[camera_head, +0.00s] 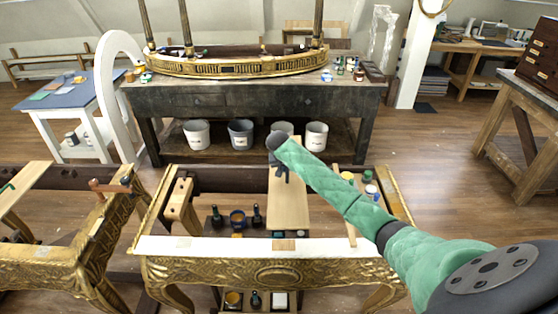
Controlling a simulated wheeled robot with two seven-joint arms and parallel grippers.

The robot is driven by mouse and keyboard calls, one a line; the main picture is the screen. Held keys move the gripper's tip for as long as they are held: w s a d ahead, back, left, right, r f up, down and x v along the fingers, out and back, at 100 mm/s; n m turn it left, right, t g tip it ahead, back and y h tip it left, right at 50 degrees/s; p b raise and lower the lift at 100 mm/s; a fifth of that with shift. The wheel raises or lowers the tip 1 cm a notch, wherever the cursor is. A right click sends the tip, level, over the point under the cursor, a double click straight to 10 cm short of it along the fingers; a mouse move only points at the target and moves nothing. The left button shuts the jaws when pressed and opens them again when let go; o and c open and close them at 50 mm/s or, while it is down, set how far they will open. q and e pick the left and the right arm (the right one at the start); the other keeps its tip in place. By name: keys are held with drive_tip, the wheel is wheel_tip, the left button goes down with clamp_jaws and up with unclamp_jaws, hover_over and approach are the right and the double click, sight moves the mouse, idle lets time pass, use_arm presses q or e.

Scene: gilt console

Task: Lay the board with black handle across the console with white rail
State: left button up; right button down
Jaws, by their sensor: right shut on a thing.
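The gilt console with white rail (215,246) stands in front of me, with an open top and a dark back rail. A pale wooden board (289,208) runs front to back over its opening, near the middle. Its near end is just behind the white rail; I cannot tell whether it rests on either rail. My right gripper (278,172), at the end of the green-sleeved arm, is shut on the board at its far end. The gripper covers that end, so a black handle cannot be told apart from the dark fingers. My left gripper is out of view.
Bottles and a jar (237,219) show inside the console, left of the board. A narrow wooden strip (351,225) and small pots (370,191) are on its right. Another gilt console (75,245) stands at left. A dark workbench (240,98) is behind.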

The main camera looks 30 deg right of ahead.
drive_tip(key=shift+a+r, duration=0.1)
drive_tip(key=shift+a, duration=0.1)
drive_tip(key=shift+s+f+b, duration=0.15)
drive_tip(key=shift+f+b, duration=0.5)
drive_tip(key=shift+w+f+b, duration=0.2)
drive_tip(key=shift+f+b, duration=0.35)
drive_tip(key=shift+f, duration=0.35)
drive_tip(key=shift+s+f+b, duration=0.15)
drive_tip(key=shift+f+b, duration=0.45)
drive_tip(key=shift+b, duration=0.05)
drive_tip(key=shift+f, duration=0.3)
drive_tip(key=shift+f+b, duration=0.6)
drive_tip(key=shift+b, duration=0.2)
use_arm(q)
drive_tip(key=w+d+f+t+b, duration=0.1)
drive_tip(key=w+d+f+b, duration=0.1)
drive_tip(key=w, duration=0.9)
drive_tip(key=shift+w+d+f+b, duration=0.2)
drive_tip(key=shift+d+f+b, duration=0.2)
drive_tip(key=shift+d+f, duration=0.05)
use_arm(e)
drive_tip(key=shift+f, duration=2.5)
